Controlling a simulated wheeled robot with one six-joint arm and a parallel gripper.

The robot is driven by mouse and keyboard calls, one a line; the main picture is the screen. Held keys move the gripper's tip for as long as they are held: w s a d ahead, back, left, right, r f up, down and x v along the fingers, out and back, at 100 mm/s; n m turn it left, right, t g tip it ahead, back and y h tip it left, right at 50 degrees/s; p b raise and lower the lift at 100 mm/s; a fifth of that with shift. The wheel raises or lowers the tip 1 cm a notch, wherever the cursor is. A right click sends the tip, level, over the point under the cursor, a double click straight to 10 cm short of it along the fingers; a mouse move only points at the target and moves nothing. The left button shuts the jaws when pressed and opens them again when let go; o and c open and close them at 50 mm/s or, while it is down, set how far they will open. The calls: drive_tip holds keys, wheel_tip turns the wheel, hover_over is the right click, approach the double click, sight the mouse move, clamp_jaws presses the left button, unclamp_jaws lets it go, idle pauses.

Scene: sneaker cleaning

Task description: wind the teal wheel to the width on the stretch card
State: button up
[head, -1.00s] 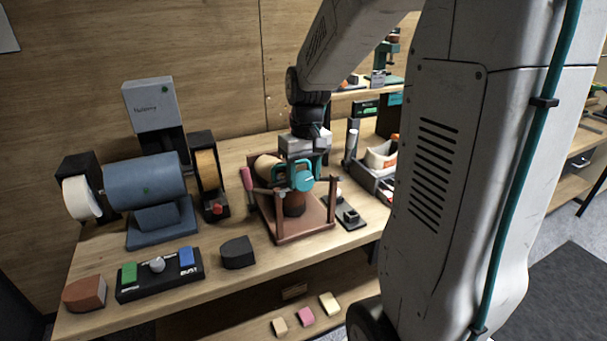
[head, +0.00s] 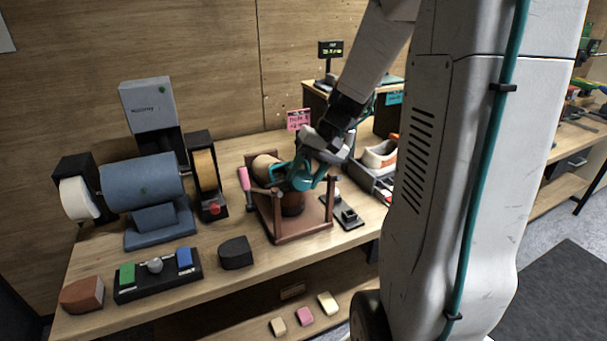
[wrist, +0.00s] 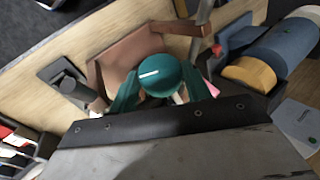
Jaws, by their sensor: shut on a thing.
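The teal wheel (wrist: 160,75) shows in the wrist view as a round knob with a pale line across its face. It sits over a brown wooden stretcher frame (head: 305,232) on the bench. My gripper (head: 300,178) is at the wheel, its teal fingers shut on it; the fingers partly cover the wheel in the head view. A dark brown block (head: 291,204) stands under the wheel inside the frame. A pink card (head: 298,120) stands behind the frame; its writing is too small to read.
A blue buffing machine (head: 145,185) stands left of the frame. A switch box (head: 158,275) and a black block (head: 236,252) lie in front. A tray with a shoe (head: 380,155) is to the right. A small stand (head: 348,215) is close beside the frame.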

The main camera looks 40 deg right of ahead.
drive_tip(key=shift+m+t+y, duration=0.4)
drive_tip(key=shift+y, duration=0.1)
drive_tip(key=shift+d, duration=0.1)
drive_tip(key=o, duration=1)
drive_tip(key=shift+s, duration=0.1)
drive_tip(key=shift+f, duration=0.1)
